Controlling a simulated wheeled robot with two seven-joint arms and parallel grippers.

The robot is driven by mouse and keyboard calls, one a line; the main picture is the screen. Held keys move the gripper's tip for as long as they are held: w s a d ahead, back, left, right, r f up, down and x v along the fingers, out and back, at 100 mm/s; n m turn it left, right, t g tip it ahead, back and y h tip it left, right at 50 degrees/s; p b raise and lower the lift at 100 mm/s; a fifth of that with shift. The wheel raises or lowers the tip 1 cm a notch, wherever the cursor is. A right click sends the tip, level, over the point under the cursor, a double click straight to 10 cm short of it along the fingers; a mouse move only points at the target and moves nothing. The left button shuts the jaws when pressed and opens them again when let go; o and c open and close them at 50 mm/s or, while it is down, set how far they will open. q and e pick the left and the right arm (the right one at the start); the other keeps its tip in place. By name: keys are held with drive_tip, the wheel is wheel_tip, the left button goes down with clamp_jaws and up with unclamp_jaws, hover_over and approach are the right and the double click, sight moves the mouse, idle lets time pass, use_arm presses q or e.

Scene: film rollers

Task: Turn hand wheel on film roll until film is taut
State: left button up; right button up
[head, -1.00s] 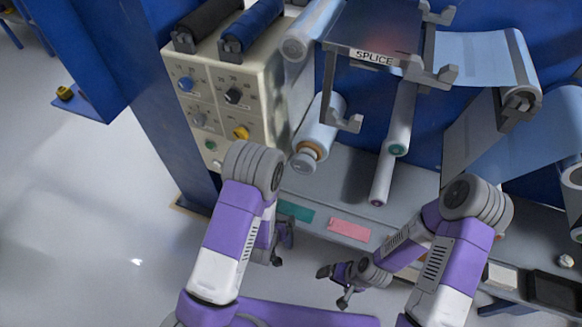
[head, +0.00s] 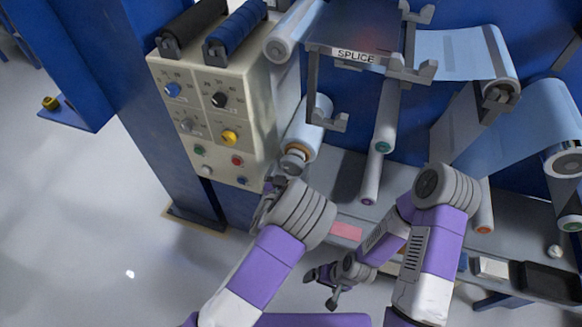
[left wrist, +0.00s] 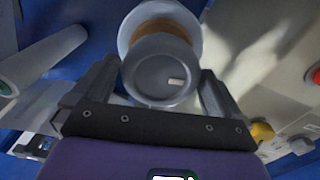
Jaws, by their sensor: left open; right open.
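The film roll (head: 309,128) with pale film sits under the splice table in the head view. Its grey hand wheel (head: 294,161) is on the near end, beside a tan core ring. In the left wrist view the hand wheel (left wrist: 162,72) faces me, with a small pale knob on its face. My left gripper (head: 272,186) is just below the wheel in the head view, partly hidden by my wrist. In the left wrist view its open fingers (left wrist: 158,82) lie on either side of the wheel; contact cannot be told. My right gripper (head: 321,287) is open and empty, low in front of the machine.
A control panel (head: 207,115) with knobs and buttons stands left of the wheel. The splice table (head: 358,35) is above, and another roller (head: 378,150) is to the right. A pink label (head: 346,231) is on the machine's front ledge. Floor at the left is clear.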

use_arm(q)
drive_tip(key=shift+w+d, duration=0.1)
drive_tip(key=shift+w, duration=0.3)
drive_tip(key=c, duration=0.8)
